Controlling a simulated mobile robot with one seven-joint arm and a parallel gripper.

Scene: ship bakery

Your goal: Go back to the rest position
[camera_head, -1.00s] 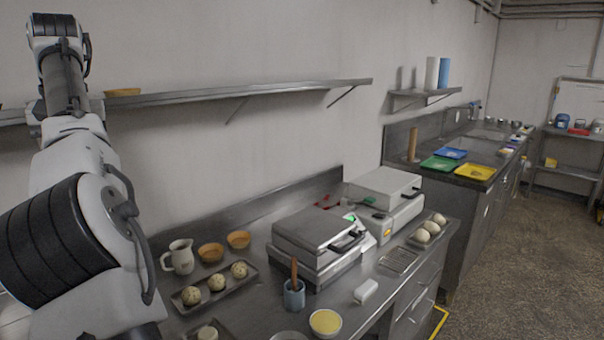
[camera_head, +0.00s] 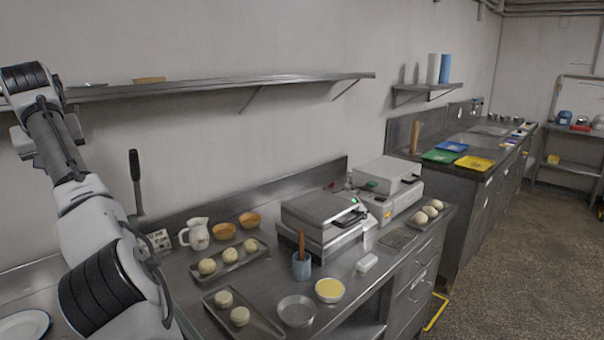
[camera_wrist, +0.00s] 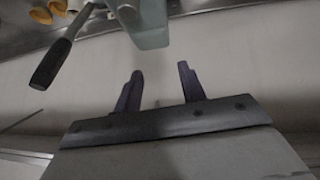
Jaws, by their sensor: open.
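My gripper (camera_wrist: 160,85) shows in the wrist view with two dark fingers apart and nothing between them. In the head view my arm rises at the left edge, and its gripper cannot be made out there. In the wrist view, a pale green device (camera_wrist: 150,25) with a black lever handle (camera_wrist: 50,65) is beyond the fingertips. The black handle (camera_head: 134,165) also stands upright beside my arm in the head view; my arm hides most of the device.
The counter holds a jug (camera_head: 195,233), bowls (camera_head: 224,231), trays of dough balls (camera_head: 230,262), a waffle iron (camera_head: 322,215) and a blue pot (camera_head: 301,266). A wall shelf (camera_head: 220,87) runs above, near my arm. Floor at the right (camera_head: 500,240) is clear.

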